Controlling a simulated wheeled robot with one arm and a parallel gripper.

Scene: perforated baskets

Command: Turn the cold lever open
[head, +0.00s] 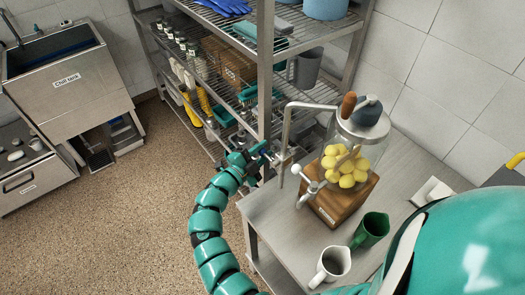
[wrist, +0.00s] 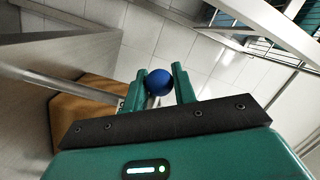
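A metal tap with a tall bent spout (head: 287,125) stands at the table's left edge in the head view. One lever with a white ball knob (head: 296,169) points to the right. A blue ball knob (wrist: 158,82), which looks like the cold lever's end, sits between my gripper's two green fingertips in the wrist view. My gripper (head: 262,153) is at the tap's left side in the head view. The fingers are apart with the ball nearly filling the gap; I cannot tell whether they press on it. The lever's shaft is mostly hidden.
A glass dispenser with lemons (head: 350,165) stands on a wooden base right of the tap. A white mug (head: 333,262) and a green mug (head: 371,230) stand in front. A wire shelf (head: 232,75) rises behind my gripper. The floor at left is clear.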

